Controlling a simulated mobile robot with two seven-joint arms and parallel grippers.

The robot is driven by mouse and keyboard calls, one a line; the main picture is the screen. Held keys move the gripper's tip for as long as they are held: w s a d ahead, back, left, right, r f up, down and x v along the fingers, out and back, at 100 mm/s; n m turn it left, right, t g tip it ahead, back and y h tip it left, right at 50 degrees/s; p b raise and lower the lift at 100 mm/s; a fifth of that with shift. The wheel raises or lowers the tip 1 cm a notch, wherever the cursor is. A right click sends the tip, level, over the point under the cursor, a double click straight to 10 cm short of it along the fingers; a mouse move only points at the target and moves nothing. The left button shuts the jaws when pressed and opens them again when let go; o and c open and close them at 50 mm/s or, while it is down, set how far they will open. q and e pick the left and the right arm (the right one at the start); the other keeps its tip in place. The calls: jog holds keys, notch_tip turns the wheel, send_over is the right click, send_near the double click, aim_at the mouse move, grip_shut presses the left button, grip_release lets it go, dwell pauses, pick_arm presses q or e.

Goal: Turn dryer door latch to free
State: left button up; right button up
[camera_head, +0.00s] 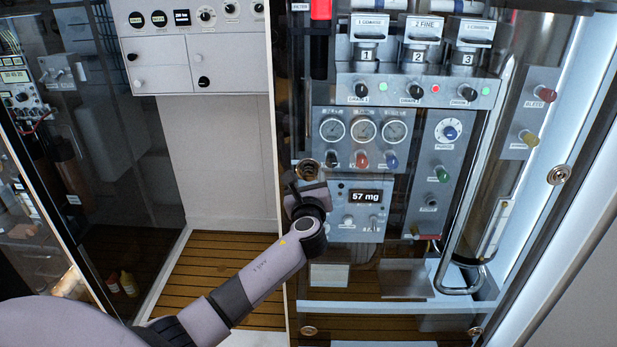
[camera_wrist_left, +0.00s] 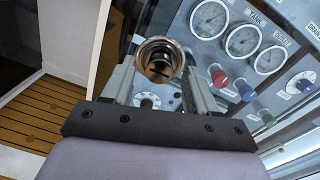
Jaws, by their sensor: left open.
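A round brass-coloured latch (camera_head: 307,169) sits at the left edge of the clear panel door, just above my left gripper (camera_head: 306,186) in the head view. In the left wrist view the latch (camera_wrist_left: 158,58) shows as a copper ring with a dark recess and a bar across it. The fingers of my left gripper (camera_wrist_left: 161,78) are open, one on each side of the latch. I cannot tell whether either finger touches it. My right gripper is not in view.
Behind the clear door are gauges (camera_head: 362,130), coloured knobs, a "57 mg" display (camera_head: 365,196) and a bent metal pipe (camera_head: 470,200). Similar round fittings (camera_head: 559,174) sit at other door corners. A slatted wooden floor (camera_head: 200,285) lies open to the left.

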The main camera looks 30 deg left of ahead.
pick_arm(q)
jog(key=shift+x, duration=0.9)
jog(key=c, duration=1)
jog(key=shift+c, duration=0.2)
